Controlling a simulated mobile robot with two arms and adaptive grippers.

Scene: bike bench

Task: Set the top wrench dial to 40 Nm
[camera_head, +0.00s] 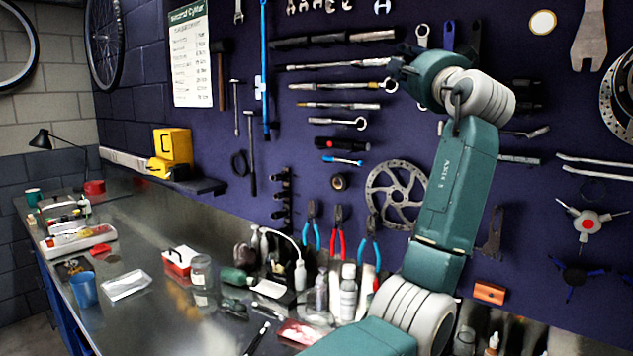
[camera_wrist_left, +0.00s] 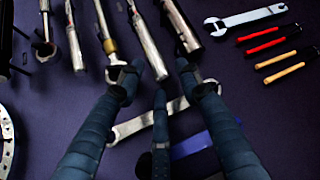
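Several long wrenches hang level on the purple tool wall in the head view. The top wrench (camera_head: 332,40) has a dark handle and a silver right part. In the left wrist view the wrenches run up and down; the rightmost thick dark one with a silver end, which looks like the top wrench (camera_wrist_left: 181,28), lies beside another silver-ended wrench (camera_wrist_left: 146,42). My left gripper (camera_head: 402,75) is at the wrenches' right ends. In the left wrist view its fingers (camera_wrist_left: 157,76) are spread around these ends; contact is unclear. No dial reading is legible. My right gripper is out of view.
Spanners (camera_head: 422,36) hang close to my gripper. A brake disc (camera_head: 396,194) and pliers (camera_head: 338,232) hang below. The bench (camera_head: 140,225) holds bottles, a jar (camera_head: 202,276) and a blue cup (camera_head: 84,290). My left arm covers part of the wall.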

